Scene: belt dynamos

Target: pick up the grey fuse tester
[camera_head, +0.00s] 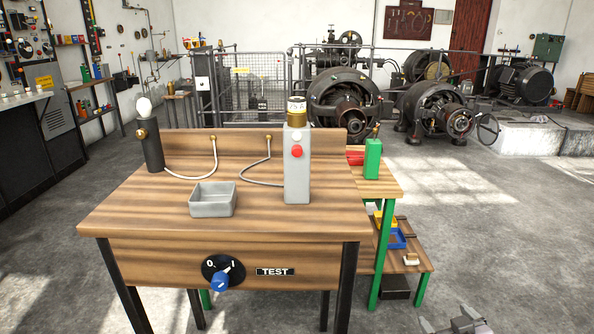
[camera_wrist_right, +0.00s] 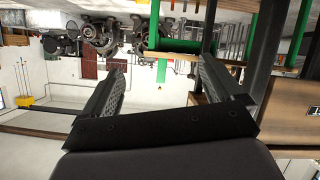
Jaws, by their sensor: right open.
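The grey fuse tester (camera_head: 297,176) stands upright on the wooden test bench (camera_head: 130,212), right of the middle. It is a tall grey box with a red button, a pale button above it and a brass-and-white fuse on top. A cord runs from it to the back board. My right gripper (camera_head: 462,322) shows only in part at the bottom right edge, low and well apart from the tester. In the right wrist view my right gripper (camera_wrist_right: 160,64) has its fingers wide apart with nothing between them. My left gripper is out of view.
A grey open tray (camera_head: 212,200) sits left of the tester, and a dark post with a lamp (camera_head: 152,150) stands at the bench's back left. A blue switch knob (camera_head: 221,281) is on the front. A green-legged side table (camera_head: 382,188) adjoins the bench's right.

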